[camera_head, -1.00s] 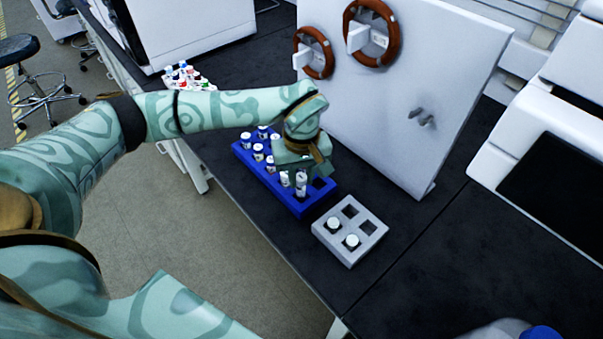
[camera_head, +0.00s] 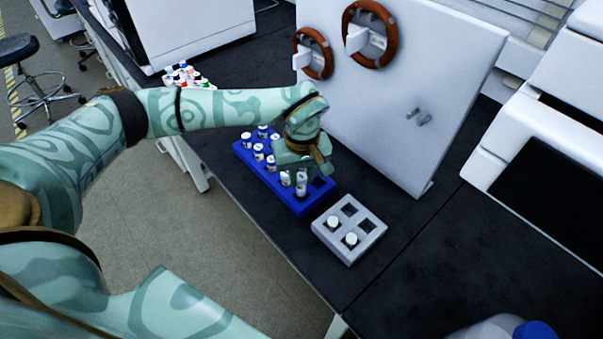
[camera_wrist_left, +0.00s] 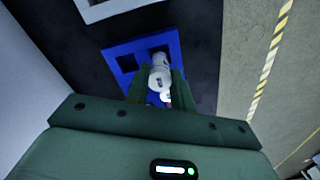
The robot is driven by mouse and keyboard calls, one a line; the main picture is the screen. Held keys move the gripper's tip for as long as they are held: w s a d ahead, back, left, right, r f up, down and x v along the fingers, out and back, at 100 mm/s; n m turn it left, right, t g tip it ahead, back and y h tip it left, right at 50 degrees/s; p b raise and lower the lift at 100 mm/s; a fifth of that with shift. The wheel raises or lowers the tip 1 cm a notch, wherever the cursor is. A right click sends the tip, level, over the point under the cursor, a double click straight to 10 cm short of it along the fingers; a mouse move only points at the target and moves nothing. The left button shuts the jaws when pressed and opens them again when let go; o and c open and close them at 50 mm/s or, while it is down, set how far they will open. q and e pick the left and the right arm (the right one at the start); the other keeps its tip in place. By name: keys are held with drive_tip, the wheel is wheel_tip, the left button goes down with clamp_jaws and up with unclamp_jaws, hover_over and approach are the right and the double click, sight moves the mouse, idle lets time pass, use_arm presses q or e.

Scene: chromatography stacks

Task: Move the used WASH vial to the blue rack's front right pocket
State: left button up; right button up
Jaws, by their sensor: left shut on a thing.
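The blue rack (camera_head: 270,180) stands on the dark bench and holds several white-capped vials. My left gripper (camera_head: 295,177) is above its near end, shut on a white vial (camera_head: 301,187). The left wrist view shows this vial (camera_wrist_left: 160,74) between the two fingers (camera_wrist_left: 157,90), over the blue rack (camera_wrist_left: 172,45); whether its base is in a pocket I cannot tell. Another white vial shows partly behind it, between the fingers. Open pockets show near the held vial. The vial labels are too small to read. My right gripper is in neither view.
A grey rack (camera_head: 349,256) with two white-capped vials and two empty pockets stands just right of the blue rack. A white upright panel (camera_head: 390,130) with orange rings rises behind. A vial group (camera_head: 186,77) stands at the far left.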

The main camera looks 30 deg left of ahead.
use_arm(q)
drive_tip(key=shift+f, duration=0.15)
drive_tip(key=shift+f+b, duration=0.4)
drive_tip(key=shift+f, duration=0.65)
drive_tip(key=shift+f, duration=0.15)
drive_tip(key=shift+f, duration=0.25)
drive_tip(key=o, duration=1.4)
drive_tip(key=shift+o, duration=0.2)
